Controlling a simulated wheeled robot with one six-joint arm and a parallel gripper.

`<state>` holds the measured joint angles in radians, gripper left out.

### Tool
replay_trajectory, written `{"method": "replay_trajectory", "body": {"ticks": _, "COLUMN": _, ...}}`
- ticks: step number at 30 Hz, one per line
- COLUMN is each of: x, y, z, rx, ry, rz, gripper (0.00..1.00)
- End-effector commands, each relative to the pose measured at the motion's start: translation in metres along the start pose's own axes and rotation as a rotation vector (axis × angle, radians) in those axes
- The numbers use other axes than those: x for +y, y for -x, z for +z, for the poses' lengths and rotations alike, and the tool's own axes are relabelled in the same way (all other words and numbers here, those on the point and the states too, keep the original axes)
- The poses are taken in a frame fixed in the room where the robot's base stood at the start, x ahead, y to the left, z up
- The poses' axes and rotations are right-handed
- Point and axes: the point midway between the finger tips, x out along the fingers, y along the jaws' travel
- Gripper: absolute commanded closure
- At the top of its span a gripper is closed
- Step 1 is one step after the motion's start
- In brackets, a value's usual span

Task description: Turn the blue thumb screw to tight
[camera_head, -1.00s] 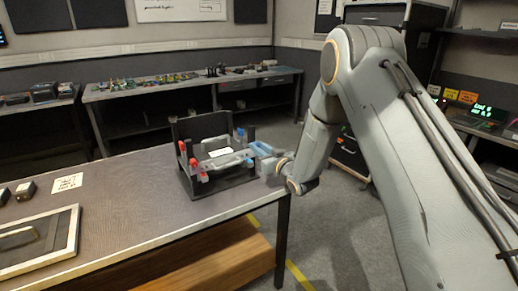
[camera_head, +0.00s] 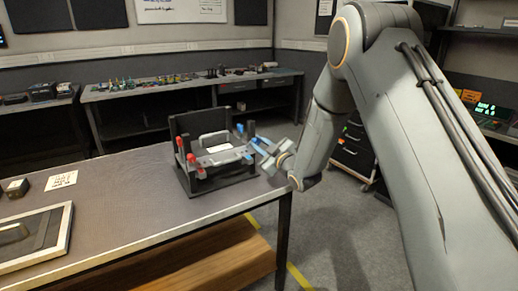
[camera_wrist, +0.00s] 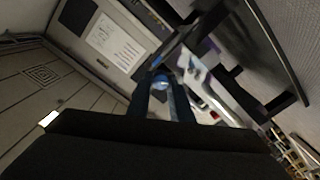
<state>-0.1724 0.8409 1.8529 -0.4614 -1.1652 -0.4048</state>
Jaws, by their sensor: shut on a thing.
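A black fixture (camera_head: 222,186) with a grey handled plate (camera_head: 216,150) stands near the table's right end. Red thumb screws (camera_head: 187,152) sit on its left side. Blue parts show on its right side, where my gripper (camera_head: 259,146) reaches in from the right. In the wrist view my gripper's two dark blue fingers (camera_wrist: 163,95) close on a round blue thumb screw (camera_wrist: 161,80) between their tips. The gripper looks rolled relative to the fixture. The screw's shank is hidden by the fingers, and its tightness cannot be told.
The grey table (camera_head: 130,205) is clear left of the fixture, apart from a paper label (camera_head: 61,180), small dark blocks and a framed tray (camera_head: 38,238). A cluttered bench (camera_head: 190,88) stands behind. Floor lies beyond the table's right edge.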

Motion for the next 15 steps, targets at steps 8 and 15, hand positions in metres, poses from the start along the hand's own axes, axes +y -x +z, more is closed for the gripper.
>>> {"method": "replay_trajectory", "body": {"ticks": 8, "x": -0.0020, "y": -0.0006, "z": 0.0017, "rx": 0.001, "ry": 0.262, "rz": -0.001, "gripper": 1.00}}
{"method": "replay_trajectory", "body": {"ticks": 15, "x": -0.0029, "y": -0.0005, "z": 0.0022, "rx": 0.002, "ry": 0.489, "rz": -0.001, "gripper": 1.00}}
